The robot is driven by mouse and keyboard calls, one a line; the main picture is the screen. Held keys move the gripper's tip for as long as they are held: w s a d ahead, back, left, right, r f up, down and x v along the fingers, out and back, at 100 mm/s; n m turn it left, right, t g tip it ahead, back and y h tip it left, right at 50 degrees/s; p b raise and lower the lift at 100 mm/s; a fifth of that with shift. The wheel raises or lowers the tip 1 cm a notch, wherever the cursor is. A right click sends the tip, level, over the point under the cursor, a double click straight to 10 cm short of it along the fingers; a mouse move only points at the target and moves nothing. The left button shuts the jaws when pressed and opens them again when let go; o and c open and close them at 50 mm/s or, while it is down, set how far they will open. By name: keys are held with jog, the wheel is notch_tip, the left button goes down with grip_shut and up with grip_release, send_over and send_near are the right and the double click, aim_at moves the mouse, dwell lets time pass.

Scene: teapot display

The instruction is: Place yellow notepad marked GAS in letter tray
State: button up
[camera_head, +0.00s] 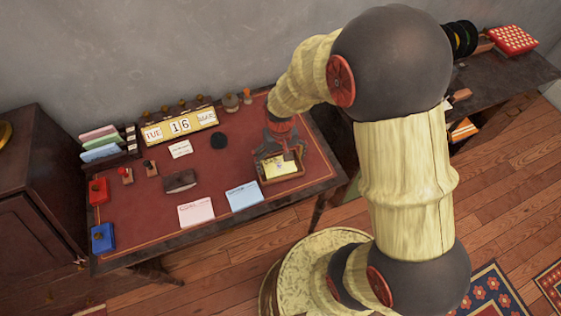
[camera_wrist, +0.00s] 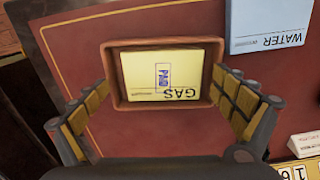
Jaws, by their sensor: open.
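The yellow notepad marked GAS (camera_wrist: 165,76) lies inside the letter tray (camera_wrist: 116,92), with a purple PAID stamp mark on it. In the head view the yellow notepad (camera_head: 279,166) also shows in the small brown tray (camera_head: 292,179) at the right part of the desk. My gripper (camera_wrist: 158,118) is open, with its two padded fingers apart on either side of the tray. In the head view my gripper (camera_head: 281,146) is over the tray's back side and hides part of it. No finger is seen holding the notepad.
The pink notepad (camera_head: 196,211) and blue notepad marked WATER (camera_head: 244,195) lie along the desk's front edge. A date display (camera_head: 181,127), a card rack (camera_head: 99,146), red (camera_head: 99,191) and blue (camera_head: 103,237) boxes and a dark block (camera_head: 180,181) stand left. The red desk top has free room mid-desk.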

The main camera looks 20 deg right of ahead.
notch_tip(320, 180, up, 11)
jog(key=p, duration=0.3)
notch_tip(320, 180, up, 12)
jog(key=f+t, duration=0.1)
jog(key=t, duration=0.1)
send_over(281, 165)
jog(key=s, duration=0.3)
jog(key=s+r+n+t, duration=0.1)
jog(key=s+r+t, duration=0.2)
jog(key=s+r, duration=0.8)
jog(key=shift+r+t, duration=0.15)
jog(key=shift+t, duration=0.15)
